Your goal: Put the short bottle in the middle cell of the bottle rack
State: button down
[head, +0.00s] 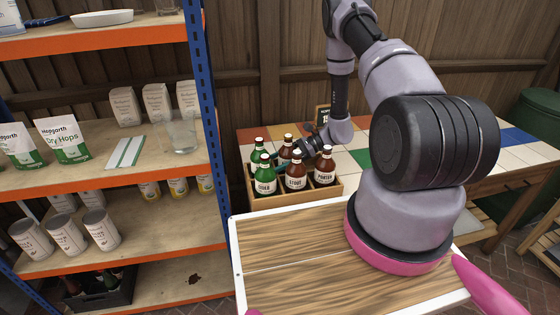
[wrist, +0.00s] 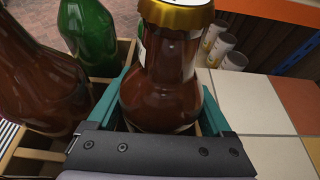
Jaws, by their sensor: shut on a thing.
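My gripper (wrist: 163,105) is shut on a brown bottle (wrist: 165,88) with a gold cap, its teal fingers on both sides of it. In the head view the held bottle (head: 286,146) stands upright in the back row of the wooden bottle rack (head: 284,202), in the middle across the row. Whether its base rests on the rack floor is hidden. My gripper reaches in from the right, partly hidden behind the stout bottle (head: 296,172). The wrist view shows a rack divider (wrist: 120,60) beside the held bottle.
Green cider bottles (head: 265,177) fill the rack's left side. A porter bottle (head: 325,167) stands front right. An orange-edged shelf (head: 110,185) is close on the left.

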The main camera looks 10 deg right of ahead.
grip_release()
jog(key=shift+d+r, duration=0.2)
jog(key=v, duration=1.2)
jog(key=s+a+r+n+h, duration=0.2)
jog(key=r+n+h, duration=0.15)
jog(key=r, duration=0.85)
jog(key=s+a+r+n+h, duration=0.2)
jog(key=r+n, duration=0.2)
jog(key=r, duration=0.8)
jog(key=s+a+r+n+t+h, duration=0.1)
jog(key=s+r+n+t+h, duration=0.5)
jog(key=s+r, duration=1.2)
jog(key=shift+s+a+r+t, duration=0.15)
jog(key=shift+a+r+t, duration=0.15)
jog(key=shift+r+t, duration=0.3)
